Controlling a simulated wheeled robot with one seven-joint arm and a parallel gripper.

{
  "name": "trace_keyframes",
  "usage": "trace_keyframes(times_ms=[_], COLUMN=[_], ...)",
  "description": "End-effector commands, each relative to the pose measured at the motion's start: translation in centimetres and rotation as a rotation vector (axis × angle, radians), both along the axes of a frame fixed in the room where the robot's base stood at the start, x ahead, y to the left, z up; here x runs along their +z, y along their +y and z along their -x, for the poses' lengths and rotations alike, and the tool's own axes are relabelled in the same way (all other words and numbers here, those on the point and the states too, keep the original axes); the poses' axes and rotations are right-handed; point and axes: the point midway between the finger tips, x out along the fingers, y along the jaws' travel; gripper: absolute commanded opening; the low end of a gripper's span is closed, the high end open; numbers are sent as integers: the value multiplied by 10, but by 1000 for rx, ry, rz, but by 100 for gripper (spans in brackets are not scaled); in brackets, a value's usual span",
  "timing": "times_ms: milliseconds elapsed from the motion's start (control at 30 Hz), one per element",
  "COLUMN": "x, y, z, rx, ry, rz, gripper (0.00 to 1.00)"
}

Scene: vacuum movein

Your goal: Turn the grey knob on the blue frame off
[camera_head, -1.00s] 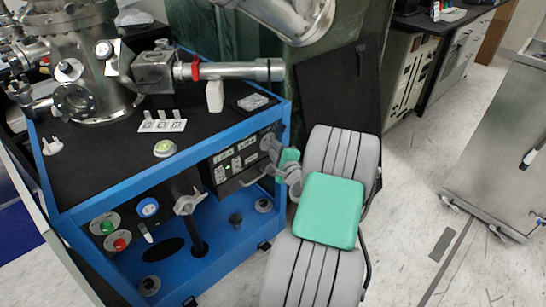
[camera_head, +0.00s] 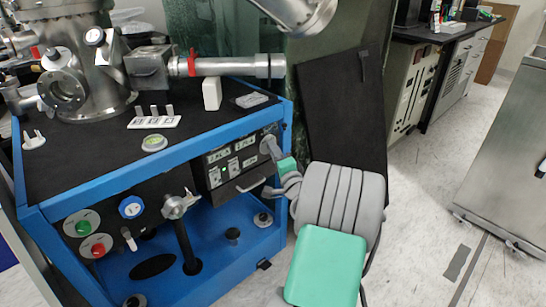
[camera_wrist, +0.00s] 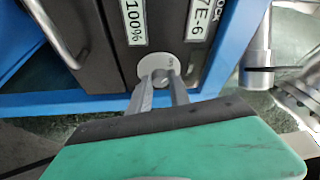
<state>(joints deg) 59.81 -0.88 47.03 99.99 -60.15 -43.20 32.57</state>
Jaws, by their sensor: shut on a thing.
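The grey knob (camera_wrist: 160,73) sits on a round pale plate (camera_wrist: 172,60) at the lower corner of a dark panel, seen in the wrist view. The two fingers of my gripper (camera_wrist: 158,80) are shut on the knob, which is mostly hidden between their tips. In the head view my gripper (camera_head: 273,150) reaches the right end of the dark control panel (camera_head: 232,160) on the blue frame (camera_head: 130,180). The knob's angle cannot be told.
Left of the panel are a metal valve handle (camera_head: 178,206), a blue knob (camera_head: 131,207), a green button (camera_head: 82,226) and a red button (camera_head: 97,247). A metal chamber (camera_head: 75,75) stands on top. A black board (camera_head: 345,110) leans behind my arm.

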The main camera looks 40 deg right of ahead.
Motion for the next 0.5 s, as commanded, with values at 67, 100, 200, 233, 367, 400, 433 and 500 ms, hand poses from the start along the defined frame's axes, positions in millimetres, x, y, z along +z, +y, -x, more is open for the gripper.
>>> trace_keyframes(times_ms=[67,100,200,233,367,400,433,500], x=[0,0,0,0,0,0,0,0], y=[0,0,0,0,0,0,0,0], z=[0,0,0,0,0,0,0,0], rx=[1,1,1,1,1,1,1,1], ry=[1,1,1,1,1,1,1,1], rz=[3,3,2,2,2,2,2,2], gripper=[0,0,0,0,26,30,32,38])
